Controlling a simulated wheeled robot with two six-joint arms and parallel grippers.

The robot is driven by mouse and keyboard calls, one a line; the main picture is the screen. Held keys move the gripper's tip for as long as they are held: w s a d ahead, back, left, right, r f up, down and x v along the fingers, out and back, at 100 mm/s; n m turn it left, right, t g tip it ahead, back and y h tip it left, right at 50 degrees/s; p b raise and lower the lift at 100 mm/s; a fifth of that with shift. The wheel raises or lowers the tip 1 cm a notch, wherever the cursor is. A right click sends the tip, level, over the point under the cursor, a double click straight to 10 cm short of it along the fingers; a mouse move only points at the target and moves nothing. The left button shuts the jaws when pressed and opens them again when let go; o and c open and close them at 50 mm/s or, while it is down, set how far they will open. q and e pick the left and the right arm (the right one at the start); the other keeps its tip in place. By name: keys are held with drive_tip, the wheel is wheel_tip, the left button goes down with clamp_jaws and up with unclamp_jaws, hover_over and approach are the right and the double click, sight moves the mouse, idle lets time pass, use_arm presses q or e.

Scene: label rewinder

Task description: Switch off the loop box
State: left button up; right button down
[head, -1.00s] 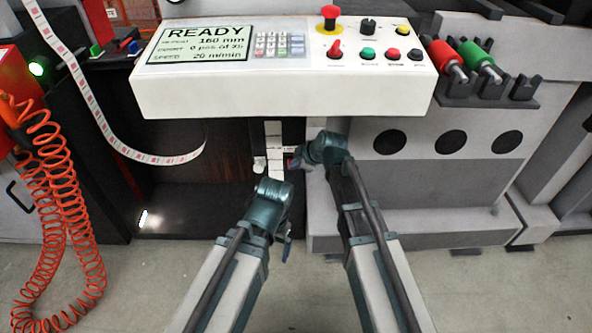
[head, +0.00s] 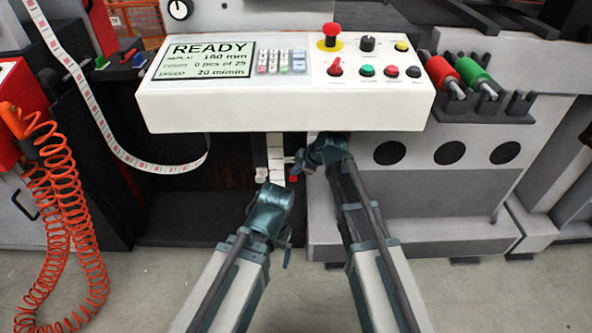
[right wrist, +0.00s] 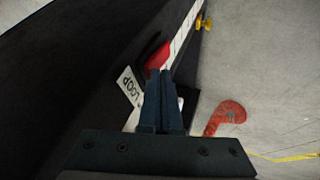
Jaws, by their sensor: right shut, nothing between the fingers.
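The loop box (head: 175,231) is the dark box under the left of the control panel, with the striped web hanging at its mouth. Its inside is dark. In the right wrist view, a red switch (right wrist: 158,55) sits beside a white plate reading LOOP (right wrist: 128,87). My right gripper (right wrist: 158,73) is shut and empty, its tips at the switch's lower edge; I cannot tell whether they touch. In the head view, my right gripper (head: 297,168) is beside a small red spot. My left gripper (head: 286,257) hangs lower; its jaws are too small to judge.
The white control panel (head: 285,118) overhangs my grippers; its screen reads READY. Coiled orange hose (head: 60,220) hangs at left. Red and green rollers (head: 476,72) rest in a rack at right. The floor in front is clear.

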drive_tip(key=shift+r, duration=0.35)
drive_tip(key=p+v, duration=0.6)
drive_tip(key=v, duration=0.1)
drive_tip(key=shift+r, duration=0.15)
drive_tip(key=shift+s, duration=0.1)
drive_tip(key=shift+d, duration=0.1)
idle(0.4)
